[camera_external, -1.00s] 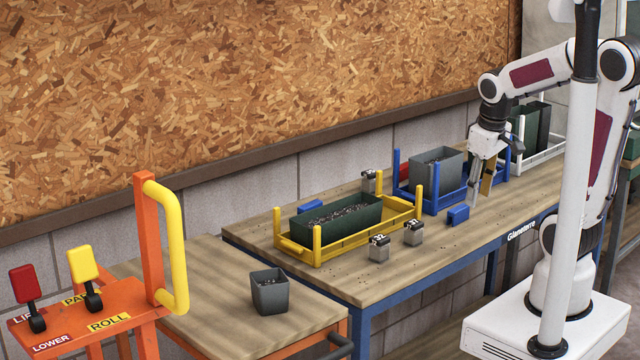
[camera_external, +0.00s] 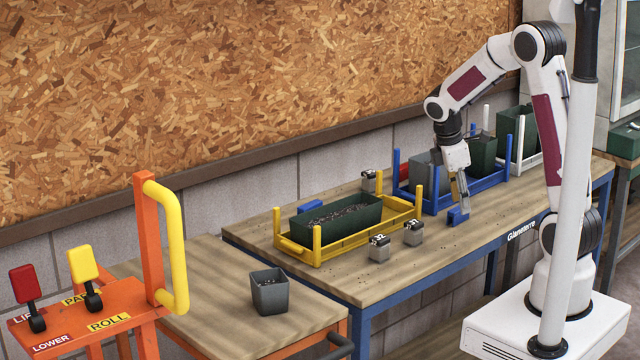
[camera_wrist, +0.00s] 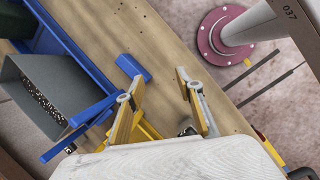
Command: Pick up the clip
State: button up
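A small blue clip (camera_external: 458,216) lies on the wooden table in front of the blue rack. It also shows in the wrist view (camera_wrist: 132,67), just past the tip of the left finger. A similar blue piece (camera_external: 312,204) lies behind the yellow rack. My gripper (camera_external: 463,204) points down right over the nearer clip, close to it. In the wrist view my gripper (camera_wrist: 160,78) has its two fingers apart with bare table between them. The clip is not between the fingers there. Whether a fingertip touches it cannot be told.
A blue rack (camera_external: 438,206) with a grey bin (camera_external: 424,170) stands behind the clip. A yellow rack (camera_external: 345,244) with a dark green planter (camera_external: 340,222) is to the left. Small numbered weights (camera_external: 380,248) stand nearby. The table's front right is clear.

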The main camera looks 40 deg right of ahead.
aim_at(455, 210)
jog(key=w+n, duration=0.1)
jog(key=w+d+n, duration=0.2)
jog(key=n, duration=0.1)
jog(key=shift+w+r+h, duration=0.15)
jog(key=shift+r+h, duration=0.1)
jog(key=shift+h, duration=0.15)
jog(key=shift+w+d+r+n+t, duration=0.2)
jog(key=shift+n+t, duration=0.1)
jog(key=shift+n, duration=0.2)
jog(key=shift+w+d+r+n, duration=0.1)
jog(key=shift+n, duration=0.9)
jog(key=shift+x, duration=1.35)
jog(key=shift+x, duration=2.55)
jog(key=shift+w+d, duration=0.15)
